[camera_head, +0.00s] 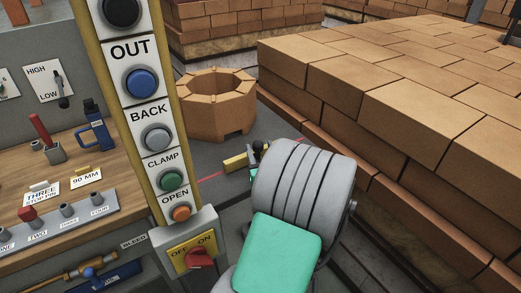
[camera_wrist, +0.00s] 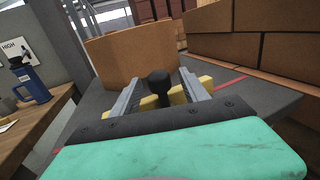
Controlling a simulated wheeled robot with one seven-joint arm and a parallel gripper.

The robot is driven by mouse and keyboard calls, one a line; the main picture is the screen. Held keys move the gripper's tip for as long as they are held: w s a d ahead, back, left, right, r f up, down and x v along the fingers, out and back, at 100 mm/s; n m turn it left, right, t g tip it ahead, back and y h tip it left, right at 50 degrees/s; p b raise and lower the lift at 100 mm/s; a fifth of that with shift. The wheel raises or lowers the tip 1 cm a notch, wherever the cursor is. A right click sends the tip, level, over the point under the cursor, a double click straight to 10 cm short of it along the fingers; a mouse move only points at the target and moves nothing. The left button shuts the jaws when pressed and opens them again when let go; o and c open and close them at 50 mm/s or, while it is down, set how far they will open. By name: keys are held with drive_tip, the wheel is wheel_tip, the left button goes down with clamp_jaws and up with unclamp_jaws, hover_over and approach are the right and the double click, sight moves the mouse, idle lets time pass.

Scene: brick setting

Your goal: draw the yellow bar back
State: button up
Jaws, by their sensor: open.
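The yellow bar (camera_head: 235,162) lies low on the grey surface past my arm in the head view. In the wrist view the yellow bar (camera_wrist: 205,83) runs crosswise behind and below my fingers. A black round-topped knob (camera_wrist: 160,77) stands up at the bar, between my two fingers. My gripper (camera_wrist: 160,84) is open, with one grey finger on each side of the knob. A gap shows on both sides, and I cannot tell exact depth. In the head view my arm hides most of the gripper and part of the bar.
A ring of tan bricks (camera_head: 216,103) stands just beyond the bar. A long brick stack (camera_head: 400,90) fills the right side. A yellow button post (camera_head: 130,110) and a wooden bench (camera_head: 60,190) with levers stand at the left. A red line (camera_head: 208,177) marks the grey surface.

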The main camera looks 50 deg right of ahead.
drive_tip(key=v, duration=0.7)
drive_tip(key=shift+s+a+b, duration=0.2)
drive_tip(key=shift+b, duration=0.15)
